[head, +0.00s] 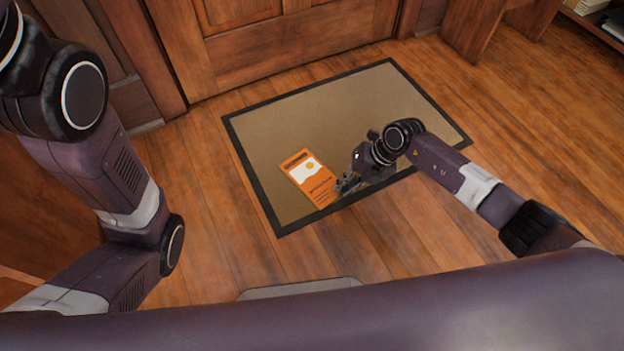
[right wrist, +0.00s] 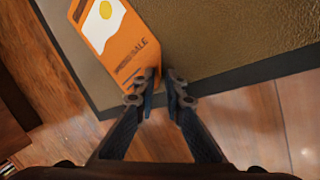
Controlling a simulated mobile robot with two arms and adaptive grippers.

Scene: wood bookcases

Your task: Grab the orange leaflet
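The orange leaflet (head: 309,180) lies flat on the tan doormat, with a white panel and a yellow spot on its upper part. In the right wrist view the leaflet (right wrist: 110,40) is at the upper left, its top cut off by the frame. My right gripper (head: 343,186) is at the leaflet's lower right edge. In the right wrist view its fingertips (right wrist: 164,80) stand a small gap apart. The left finger overlaps the leaflet's lower right corner; I cannot tell whether it touches. My left arm shows in the head view, but its gripper does not.
The doormat (head: 262,135) has a dark border and lies on a wood plank floor (head: 225,220). A wooden door (head: 290,50) stands behind it. A wooden piece of furniture (head: 478,28) is at the upper right. Bare floor lies right of the mat.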

